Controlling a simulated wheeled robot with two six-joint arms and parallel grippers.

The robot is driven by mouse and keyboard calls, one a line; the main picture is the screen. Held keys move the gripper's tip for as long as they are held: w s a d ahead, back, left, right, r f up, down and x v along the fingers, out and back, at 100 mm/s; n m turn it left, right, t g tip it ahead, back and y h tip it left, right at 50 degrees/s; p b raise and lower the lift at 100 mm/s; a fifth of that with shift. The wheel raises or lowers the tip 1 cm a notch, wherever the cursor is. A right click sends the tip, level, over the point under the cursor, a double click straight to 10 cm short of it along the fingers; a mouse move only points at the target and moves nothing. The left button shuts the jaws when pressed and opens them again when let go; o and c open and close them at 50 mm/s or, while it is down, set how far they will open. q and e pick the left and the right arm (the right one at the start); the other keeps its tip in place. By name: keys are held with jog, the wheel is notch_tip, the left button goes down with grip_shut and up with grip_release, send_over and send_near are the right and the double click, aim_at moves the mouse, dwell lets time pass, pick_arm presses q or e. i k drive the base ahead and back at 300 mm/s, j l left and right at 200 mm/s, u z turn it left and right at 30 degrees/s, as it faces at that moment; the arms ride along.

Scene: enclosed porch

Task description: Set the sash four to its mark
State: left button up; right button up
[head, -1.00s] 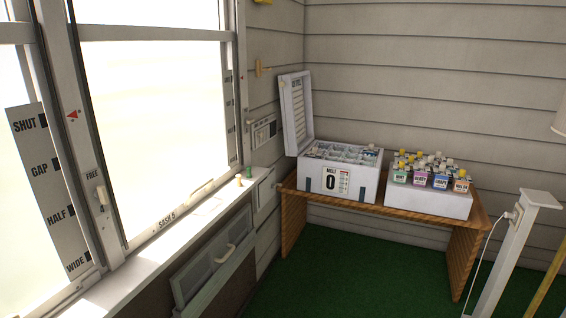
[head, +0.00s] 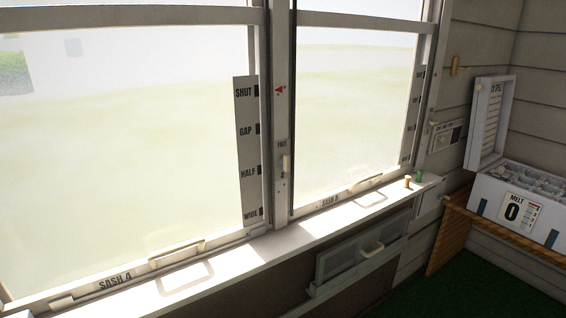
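Sash four is the large left window pane; its bottom rail carries the label SASH 4 (head: 115,282) and a pale pull handle (head: 176,254). The rail is low, close along the sill. A grey strip (head: 246,150) at the pane's right edge reads SHUT, GAP, HALF, WIDE from top to bottom, with a dark block beside each word. On the post (head: 281,130) right of it are a red arrow (head: 280,90), about level with SHUT, and a small latch (head: 285,163) under the word FREE. Neither of my grippers is in view.
A second sash (head: 350,110) with its own handle (head: 366,181) is to the right. An open white box (head: 520,205) sits on a wooden bench at right.

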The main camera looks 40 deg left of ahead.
aim_at(249, 91)
jog(key=u, duration=1.95)
